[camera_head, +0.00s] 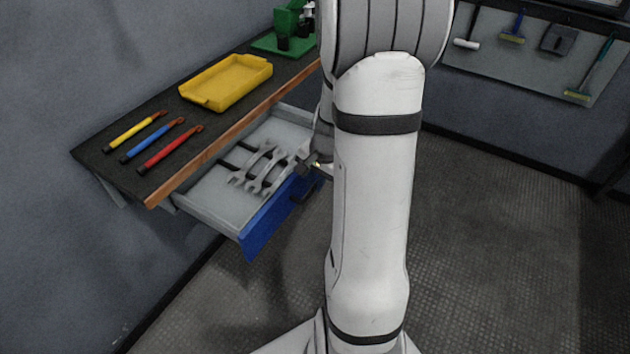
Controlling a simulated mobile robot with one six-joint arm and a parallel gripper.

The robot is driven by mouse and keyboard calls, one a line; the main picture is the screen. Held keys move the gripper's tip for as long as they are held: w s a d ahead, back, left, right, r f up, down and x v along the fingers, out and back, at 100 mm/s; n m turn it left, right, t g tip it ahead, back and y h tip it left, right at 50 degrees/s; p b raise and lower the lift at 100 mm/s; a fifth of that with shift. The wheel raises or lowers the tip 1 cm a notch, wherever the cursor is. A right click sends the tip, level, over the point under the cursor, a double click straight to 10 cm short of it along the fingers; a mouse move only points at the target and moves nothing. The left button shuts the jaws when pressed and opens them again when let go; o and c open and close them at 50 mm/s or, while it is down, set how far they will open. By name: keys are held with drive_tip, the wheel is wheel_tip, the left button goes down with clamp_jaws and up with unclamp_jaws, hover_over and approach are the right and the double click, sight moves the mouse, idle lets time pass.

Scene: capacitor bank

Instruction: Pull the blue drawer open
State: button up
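The blue drawer (262,222) is under the workbench on the left and stands open, pulled out from below the bench top. Its front is blue and its inside is grey. Several grey wrenches (262,166) lie in it. A dark handle (303,192) shows on the right part of the blue front. My gripper (314,166) is at the drawer's right end, above the front edge near the handle. My arm hides much of the gripper and the drawer's right end. I cannot tell whether the fingers are apart or touch the drawer.
The dark bench top (150,172) has a wooden front edge and carries a yellow tray (227,82), several coloured-handled tools (153,141) and a green stand (285,32). A wall board (535,65) with brushes hangs at the back right. The floor (490,240) to the right is clear.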

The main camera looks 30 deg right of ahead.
drive_tip(key=shift+o, duration=0.4)
wheel_tip(320, 180, up, 8)
drive_tip(key=s, duration=0.1)
drive_tip(key=shift+s+d+f, duration=0.15)
drive_tip(key=shift+d, duration=0.15)
idle(0.3)
